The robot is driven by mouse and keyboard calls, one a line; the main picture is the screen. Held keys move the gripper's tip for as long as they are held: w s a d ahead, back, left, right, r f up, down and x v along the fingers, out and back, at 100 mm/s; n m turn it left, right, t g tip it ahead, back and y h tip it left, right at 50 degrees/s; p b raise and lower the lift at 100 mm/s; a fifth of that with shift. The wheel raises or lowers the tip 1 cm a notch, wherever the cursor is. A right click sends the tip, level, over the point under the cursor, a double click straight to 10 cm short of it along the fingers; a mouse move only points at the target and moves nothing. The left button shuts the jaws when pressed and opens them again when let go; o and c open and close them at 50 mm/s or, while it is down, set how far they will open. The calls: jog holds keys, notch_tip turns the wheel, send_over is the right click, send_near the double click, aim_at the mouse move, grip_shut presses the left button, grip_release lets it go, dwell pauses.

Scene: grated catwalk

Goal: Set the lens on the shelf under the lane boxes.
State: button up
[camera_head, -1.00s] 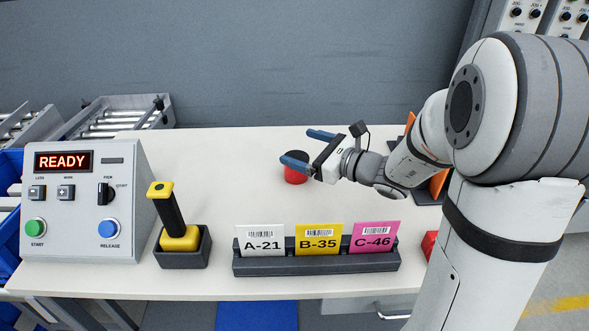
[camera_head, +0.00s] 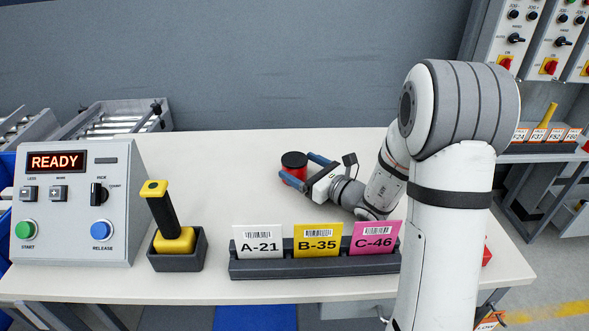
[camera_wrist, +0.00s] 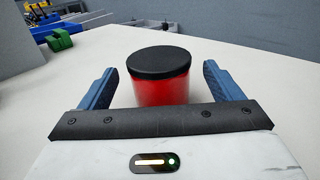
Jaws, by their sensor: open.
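A short red cylinder with a black top, seemingly the lens (camera_head: 292,174), stands upright on the white table (camera_head: 225,190). My gripper (camera_head: 298,166) is open, with one blue finger on each side of it. In the wrist view, the red cylinder (camera_wrist: 162,90) stands between the fingers of my gripper (camera_wrist: 160,72), with a gap showing on both sides. The lane boxes (camera_head: 530,30) are grey switch boxes on the wall at upper right. Under them is a shelf (camera_head: 545,148) with orange-labelled fronts and a yellow object (camera_head: 545,118) on it.
A control panel (camera_head: 75,205) reading READY stands at left. Beside it is a yellow-handled joystick-like tool (camera_head: 165,215) in a grey holder. A card rack (camera_head: 315,268) with A-21, B-35 and C-46 lines the front edge. A red thing (camera_head: 487,257) is partly hidden behind my arm.

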aim_at(290, 158)
jog(key=x, duration=0.4)
jog(key=shift+w+a, duration=0.25)
jog(key=shift+a, duration=0.05)
jog(key=shift+c, duration=0.3)
jog(key=c, duration=1)
